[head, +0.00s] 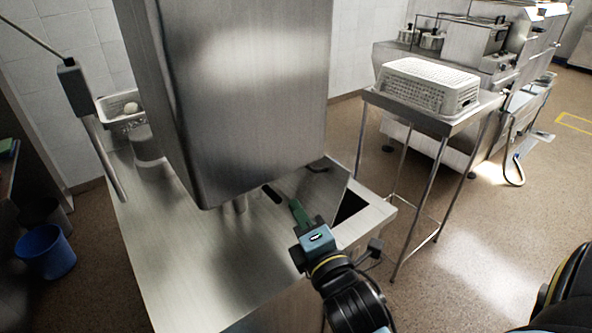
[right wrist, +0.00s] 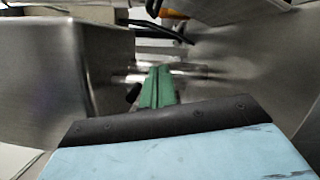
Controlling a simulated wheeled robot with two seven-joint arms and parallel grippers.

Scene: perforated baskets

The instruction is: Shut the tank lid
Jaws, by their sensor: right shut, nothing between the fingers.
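The tank lid (head: 323,192) is a flat metal panel that stands tilted up beside a dark opening (head: 350,207) in the steel counter. My right gripper (head: 296,208) has green fingers, pressed together and empty. It is at the near left side of the raised lid, below the big steel hood. In the right wrist view, the closed green fingers (right wrist: 158,88) point ahead, with a metal panel (right wrist: 262,60) at the right that looks like the lid. I cannot tell whether the fingers touch it. My left gripper is not in view.
A large steel hood (head: 245,90) hangs over the counter (head: 190,255), close to my right gripper. A white perforated basket (head: 428,86) sits on a side table at right. Another basket (head: 112,112) is at the far left. A blue bin (head: 45,252) stands on the floor.

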